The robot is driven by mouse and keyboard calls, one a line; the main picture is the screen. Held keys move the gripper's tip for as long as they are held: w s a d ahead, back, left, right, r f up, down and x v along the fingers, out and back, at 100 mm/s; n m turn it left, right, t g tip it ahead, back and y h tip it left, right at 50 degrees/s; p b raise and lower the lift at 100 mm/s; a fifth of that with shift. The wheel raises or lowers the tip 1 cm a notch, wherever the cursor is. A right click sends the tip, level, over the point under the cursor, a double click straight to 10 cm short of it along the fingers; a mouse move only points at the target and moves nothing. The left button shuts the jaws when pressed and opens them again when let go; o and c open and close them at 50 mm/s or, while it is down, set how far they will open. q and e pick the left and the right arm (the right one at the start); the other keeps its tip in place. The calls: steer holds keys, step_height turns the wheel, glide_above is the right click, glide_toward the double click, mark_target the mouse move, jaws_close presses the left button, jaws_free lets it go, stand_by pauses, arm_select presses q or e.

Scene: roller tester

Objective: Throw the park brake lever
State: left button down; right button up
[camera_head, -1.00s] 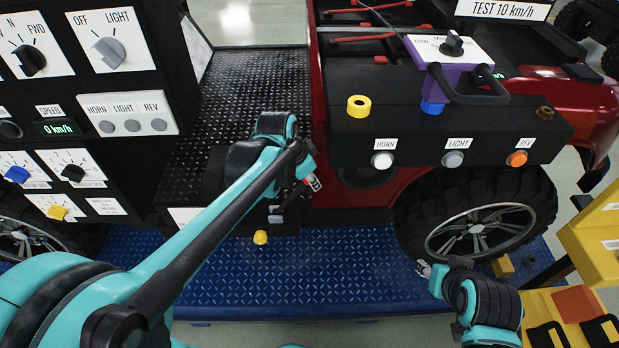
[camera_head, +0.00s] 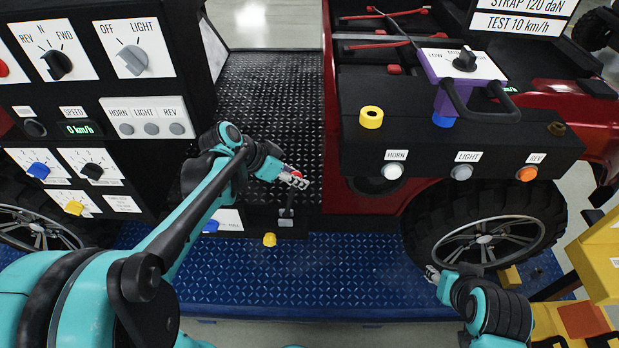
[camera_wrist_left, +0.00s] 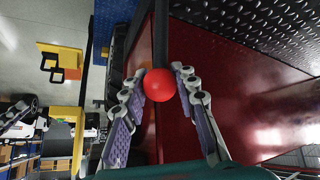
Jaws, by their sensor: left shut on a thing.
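The park brake lever (camera_head: 289,200) is a short dark rod rising from a small base at the front of the black step, with a red knob at its top. In the left wrist view the round red knob (camera_wrist_left: 159,85) sits between the two fingers. My left gripper (camera_head: 293,178) is shut on this knob, and the fingers partly hide it in the head view. The left wrist view shows the finger pads (camera_wrist_left: 160,95) on both sides of it. My right gripper (camera_head: 432,273) is low beside the front wheel, too small to judge its jaws.
A yellow knob (camera_head: 269,239) and a blue knob (camera_head: 211,226) sit low near the lever. A black panel with HORN, LIGHT and REV buttons (camera_head: 461,173) is at right. The dial console (camera_head: 140,60) stands at left. The blue deck (camera_head: 340,275) is clear in front.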

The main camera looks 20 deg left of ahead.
arm_select(q)
steer(key=shift+s+a+r+p, duration=0.1)
steer(key=shift+s+a+p, duration=0.15)
steer(key=shift+a, duration=0.65)
steer(key=shift+s+a+r+p, duration=0.1)
steer(key=shift+s+a+p, duration=0.1)
steer(key=shift+a, duration=0.7)
steer(key=c, duration=1.2)
jaws_free()
steer(key=shift+a, duration=0.1)
steer(key=shift+o, duration=0.3)
steer(key=shift+s+a, duration=0.15)
steer(key=v, duration=0.7)
steer(key=shift+r, duration=0.2)
